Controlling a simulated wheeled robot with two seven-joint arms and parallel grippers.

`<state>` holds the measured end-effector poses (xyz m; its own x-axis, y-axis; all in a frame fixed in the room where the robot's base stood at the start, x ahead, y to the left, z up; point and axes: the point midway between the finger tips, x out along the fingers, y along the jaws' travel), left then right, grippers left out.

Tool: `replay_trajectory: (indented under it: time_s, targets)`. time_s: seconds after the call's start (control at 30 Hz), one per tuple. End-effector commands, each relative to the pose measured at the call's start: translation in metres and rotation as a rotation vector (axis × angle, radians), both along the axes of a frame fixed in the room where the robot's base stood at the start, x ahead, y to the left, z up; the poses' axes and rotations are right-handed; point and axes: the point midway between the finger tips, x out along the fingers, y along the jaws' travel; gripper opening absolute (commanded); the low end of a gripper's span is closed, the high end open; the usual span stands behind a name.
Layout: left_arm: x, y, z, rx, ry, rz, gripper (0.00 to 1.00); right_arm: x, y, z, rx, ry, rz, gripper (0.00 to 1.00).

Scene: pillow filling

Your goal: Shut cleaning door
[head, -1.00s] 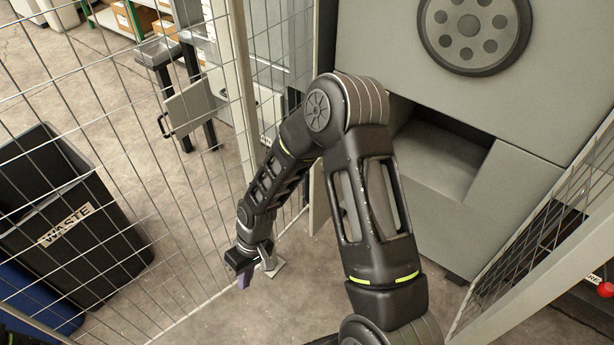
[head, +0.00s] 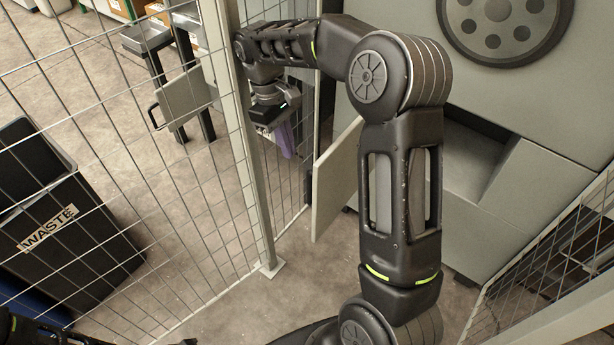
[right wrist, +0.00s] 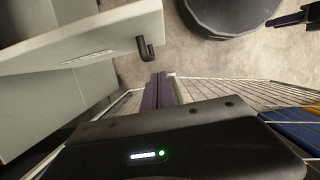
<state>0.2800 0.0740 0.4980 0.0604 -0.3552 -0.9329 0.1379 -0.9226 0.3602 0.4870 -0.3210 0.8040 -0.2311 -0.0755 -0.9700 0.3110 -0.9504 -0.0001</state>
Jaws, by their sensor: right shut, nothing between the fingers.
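The cleaning door (head: 336,185) is a light grey panel standing open, swung out from the grey machine (head: 570,130). A dark hooked handle (right wrist: 147,48) shows on the door (right wrist: 90,42) in the right wrist view. The machine's opening (head: 470,162) shows behind my right arm, which hides part of it. My right gripper (head: 285,138) is shut and empty, left of the door beside the mesh fence; its purple fingers (right wrist: 158,91) show no contact with the door. A dark, purple-tipped part at the right wrist view's top right looks like my left gripper (right wrist: 288,19); its jaws are unclear.
A mesh fence with a post (head: 252,170) stands close left of my right gripper. Another fence (head: 560,250) is at the right. A black waste bin (head: 75,225) stands beyond the left fence. Floor (head: 290,270) below the door is clear.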

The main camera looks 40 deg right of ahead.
Motion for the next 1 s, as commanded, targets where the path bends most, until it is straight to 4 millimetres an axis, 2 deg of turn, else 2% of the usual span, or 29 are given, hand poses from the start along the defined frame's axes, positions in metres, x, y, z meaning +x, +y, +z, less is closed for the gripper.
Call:
replay_trajectory:
  time_s: [0.27,0.7,0.8,1.0]
  targets:
    - [0.0,0.0,-0.003,0.0,0.0,-0.001,0.36,-0.005,-0.002,-0.021,0.0,0.002,0.0,0.0]
    - [0.0,0.0,-0.009,0.0,0.0,-0.001,0.36,-0.027,-0.009,-0.1,0.001,0.002,-0.001,0.0]
    - [0.0,0.0,-0.007,0.0,-0.001,-0.001,0.36,-0.043,-0.014,-0.096,0.001,-0.001,-0.002,0.0]
    - [0.0,0.0,-0.007,0.0,0.0,-0.001,0.36,-0.059,-0.019,-0.097,0.001,-0.001,-0.001,0.0]
